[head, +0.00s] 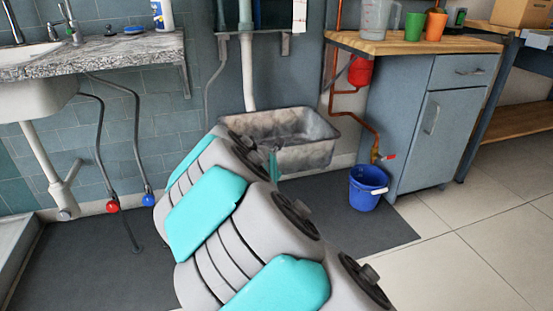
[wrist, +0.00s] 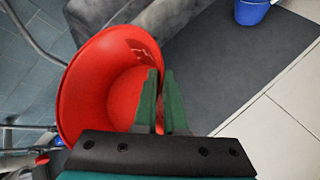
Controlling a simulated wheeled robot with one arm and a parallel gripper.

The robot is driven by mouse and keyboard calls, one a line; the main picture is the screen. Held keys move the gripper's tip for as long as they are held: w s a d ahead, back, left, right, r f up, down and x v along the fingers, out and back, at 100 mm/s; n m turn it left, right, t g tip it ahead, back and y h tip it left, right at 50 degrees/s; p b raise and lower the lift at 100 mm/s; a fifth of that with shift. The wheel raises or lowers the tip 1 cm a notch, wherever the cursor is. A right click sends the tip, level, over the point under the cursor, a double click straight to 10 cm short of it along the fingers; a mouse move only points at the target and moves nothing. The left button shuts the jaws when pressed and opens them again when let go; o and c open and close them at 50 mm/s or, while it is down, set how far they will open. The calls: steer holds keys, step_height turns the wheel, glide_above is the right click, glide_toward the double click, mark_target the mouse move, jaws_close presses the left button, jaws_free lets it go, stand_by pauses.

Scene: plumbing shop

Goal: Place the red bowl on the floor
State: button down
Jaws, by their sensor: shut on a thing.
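The red bowl (wrist: 102,88) fills the left middle of the wrist view, tilted with its inside facing the camera. My gripper (wrist: 161,75) has its two green fingers at the bowl's right edge and is shut on its rim. The bowl is held over the dark mat on the floor; its height above it is hard to tell. In the head view my arm hides the bowl and most of the gripper. The light tiled floor (head: 480,255) lies to the right.
A dark mat (head: 375,232) covers the floor ahead. A grey basin (head: 305,155) hangs at the wall. A blue bucket (head: 367,190) stands on the mat beside the grey cabinet (head: 425,125). A sink counter (head: 110,55) with hoses below is at left.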

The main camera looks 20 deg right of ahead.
steer(key=f+n+y, duration=0.1)
steer(key=a+f+n+y, duration=0.1)
steer(key=f, duration=0.3)
steer(key=shift+w+a+f+n+t+y, duration=0.2)
steer(key=shift+w+a+n+t+y, duration=0.1)
steer(key=shift+a+n+y, duration=0.1)
steer(key=shift+w+a+f+n+y, duration=0.2)
steer(key=shift+a+f+n+y, duration=0.2)
steer(key=shift+f+n, duration=0.15)
